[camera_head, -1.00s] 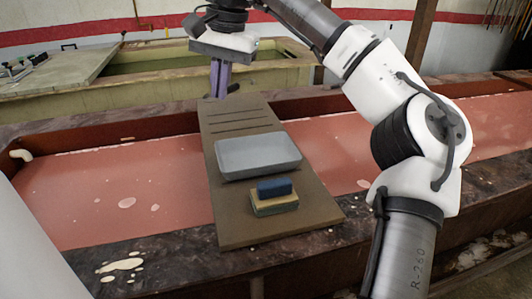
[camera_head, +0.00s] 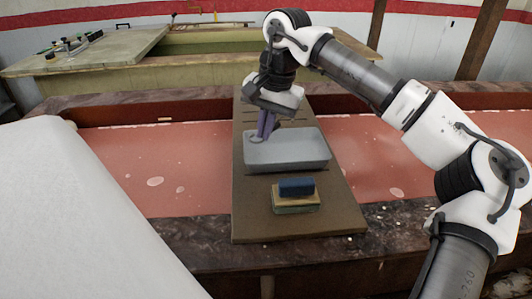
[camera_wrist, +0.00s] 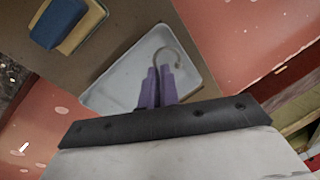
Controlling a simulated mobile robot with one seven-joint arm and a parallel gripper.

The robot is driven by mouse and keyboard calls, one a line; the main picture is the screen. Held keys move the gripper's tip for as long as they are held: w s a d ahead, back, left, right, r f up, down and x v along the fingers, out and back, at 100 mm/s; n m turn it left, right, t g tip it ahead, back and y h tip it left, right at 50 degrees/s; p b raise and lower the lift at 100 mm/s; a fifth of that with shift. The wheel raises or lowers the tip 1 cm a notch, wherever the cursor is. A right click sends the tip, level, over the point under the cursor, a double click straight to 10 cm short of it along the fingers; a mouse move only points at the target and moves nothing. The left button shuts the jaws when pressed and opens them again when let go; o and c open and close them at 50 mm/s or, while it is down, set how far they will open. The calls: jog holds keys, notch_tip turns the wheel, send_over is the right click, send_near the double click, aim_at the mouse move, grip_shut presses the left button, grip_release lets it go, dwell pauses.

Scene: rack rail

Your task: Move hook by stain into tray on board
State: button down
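My gripper (camera_head: 264,132) is over the left part of the grey tray (camera_head: 290,163), pointing down. Its purple fingers (camera_wrist: 159,76) are close together in the wrist view. A thin metal hook (camera_wrist: 178,56) sticks out curved beyond the fingertips, and its shank is hidden between them. The hook appears above the tray, which also shows in the wrist view (camera_wrist: 112,88). I cannot tell if the hook touches the tray floor. The tray lies on the brown board (camera_head: 335,212), which spans the red trough.
A blue block (camera_head: 297,187) sits on a tan-and-green sponge-like block (camera_head: 296,203) at the near end of the board. Pale spots (camera_head: 155,181) mark the red trough surface. A greenish tub (camera_head: 200,45) stands behind.

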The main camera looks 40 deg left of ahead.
jog(key=shift+f, duration=3.75)
jog(key=c, duration=1.6)
grip_release()
jog(key=shift+c, duration=0.2)
jog(key=shift+r, duration=0.1)
notch_tip(320, 180, up, 12)
jog(key=w+d, duration=0.1)
jog(key=d, duration=0.1)
